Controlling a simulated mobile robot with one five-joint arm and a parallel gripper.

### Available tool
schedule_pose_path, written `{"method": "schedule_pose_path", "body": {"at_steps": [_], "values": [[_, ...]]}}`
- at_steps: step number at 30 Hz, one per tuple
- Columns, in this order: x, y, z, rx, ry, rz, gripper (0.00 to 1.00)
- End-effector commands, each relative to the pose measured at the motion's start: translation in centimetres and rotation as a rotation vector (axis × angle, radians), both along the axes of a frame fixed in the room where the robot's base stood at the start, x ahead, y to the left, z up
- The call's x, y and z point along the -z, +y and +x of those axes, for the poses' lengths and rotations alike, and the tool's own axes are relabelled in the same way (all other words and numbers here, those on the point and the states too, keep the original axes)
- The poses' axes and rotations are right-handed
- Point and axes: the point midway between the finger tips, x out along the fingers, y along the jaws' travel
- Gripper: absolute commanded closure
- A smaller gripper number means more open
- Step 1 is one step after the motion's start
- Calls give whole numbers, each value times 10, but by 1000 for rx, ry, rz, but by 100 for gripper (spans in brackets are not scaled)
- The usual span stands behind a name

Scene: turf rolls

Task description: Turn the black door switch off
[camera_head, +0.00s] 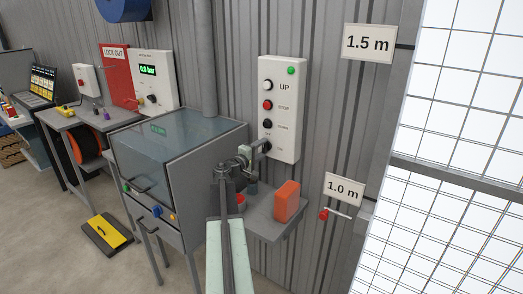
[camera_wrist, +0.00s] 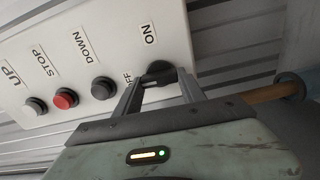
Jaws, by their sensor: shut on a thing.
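The white door control box (camera_head: 289,105) hangs on the corrugated wall, with a green lamp (camera_head: 291,70) at its top. It carries white UP (camera_wrist: 34,107), red STOP (camera_wrist: 66,99) and black DOWN (camera_wrist: 103,88) buttons. The black door switch (camera_wrist: 160,72) sits at the box's end, between an ON label and a partly covered OFF label. My gripper (camera_wrist: 158,88) is shut on the switch, one finger on each side of its knob. In the head view my gripper (camera_head: 254,150) reaches the box's lower part and hides most of the switch. Which way the knob points is unclear.
A small shelf (camera_head: 263,222) with an orange block (camera_head: 287,201) is below the box. A grey cabinet with a clear hood (camera_head: 175,140) stands left of my arm. A red-handled lever (camera_head: 324,214) is on the wall at right, near a gridded window door (camera_head: 460,110).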

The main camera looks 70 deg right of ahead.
Motion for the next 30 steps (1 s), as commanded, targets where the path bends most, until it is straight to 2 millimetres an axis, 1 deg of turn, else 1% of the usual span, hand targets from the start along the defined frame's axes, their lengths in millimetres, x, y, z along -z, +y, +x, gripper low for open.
{"method": "schedule_pose_path", "body": {"at_steps": [7, 20, 21, 22, 23, 30], "values": [[-1, -1, 2, -6, 52, 9, 93], [-1, -1, 2, -6, 58, 11, 93], [-1, -1, 2, -6, 58, 11, 42], [-1, -1, 1, -5, 57, 12, 33], [-1, -1, 1, -5, 57, 12, 31], [0, -1, 0, -2, 54, 12, 31]]}}
